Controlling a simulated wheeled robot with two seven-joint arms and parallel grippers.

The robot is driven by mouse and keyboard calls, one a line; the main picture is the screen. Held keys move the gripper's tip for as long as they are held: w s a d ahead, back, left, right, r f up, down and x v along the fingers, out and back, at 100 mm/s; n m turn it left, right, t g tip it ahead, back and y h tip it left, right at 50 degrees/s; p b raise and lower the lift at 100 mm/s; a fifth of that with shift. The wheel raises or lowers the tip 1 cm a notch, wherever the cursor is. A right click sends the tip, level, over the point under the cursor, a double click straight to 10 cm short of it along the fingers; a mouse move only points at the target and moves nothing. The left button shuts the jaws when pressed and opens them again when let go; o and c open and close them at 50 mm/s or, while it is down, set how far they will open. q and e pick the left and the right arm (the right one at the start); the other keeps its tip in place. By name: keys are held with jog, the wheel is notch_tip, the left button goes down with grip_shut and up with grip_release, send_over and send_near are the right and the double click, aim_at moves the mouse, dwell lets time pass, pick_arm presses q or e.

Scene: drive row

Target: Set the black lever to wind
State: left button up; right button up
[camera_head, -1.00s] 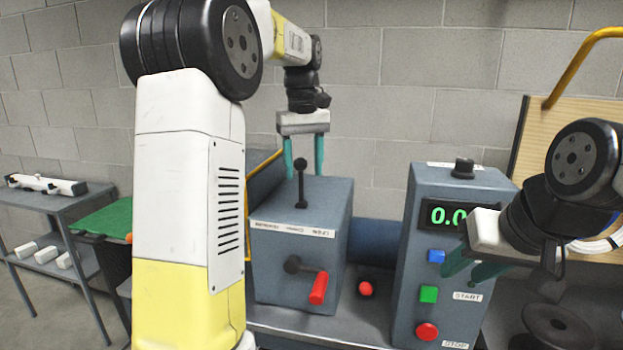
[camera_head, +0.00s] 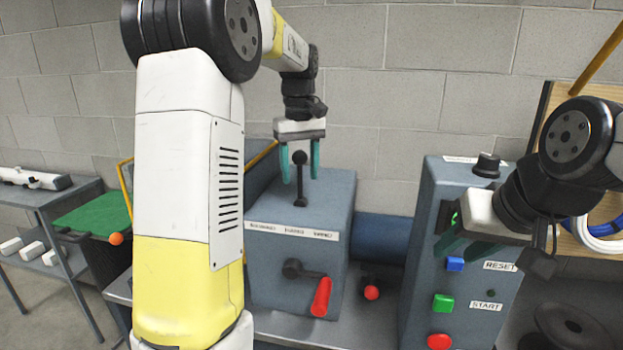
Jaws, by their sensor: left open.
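The black lever (camera_head: 300,187) with a round knob stands nearly upright on top of the grey-blue box (camera_head: 325,190). A white label strip (camera_head: 292,231) runs along the box's upper front edge; its words are too small to read surely. My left gripper (camera_head: 299,178) points down from above, open, its green fingers on either side of the lever's knob in the picture. I cannot tell whether they touch it. My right gripper (camera_head: 468,246) is in front of the control panel at the right and hides part of it; its jaw gap is unclear.
A crank with a red handle (camera_head: 321,297) is on the box front. A red ball knob (camera_head: 371,292) is right of it. The control panel (camera_head: 422,270) has blue, green and red buttons and a black top knob (camera_head: 487,165). Shelves (camera_head: 52,205) stand at the left.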

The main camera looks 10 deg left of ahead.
pick_arm(q)
jog(key=shift+f, duration=1.15)
jog(key=shift+c, duration=0.2)
grip_shut()
dwell(0.4)
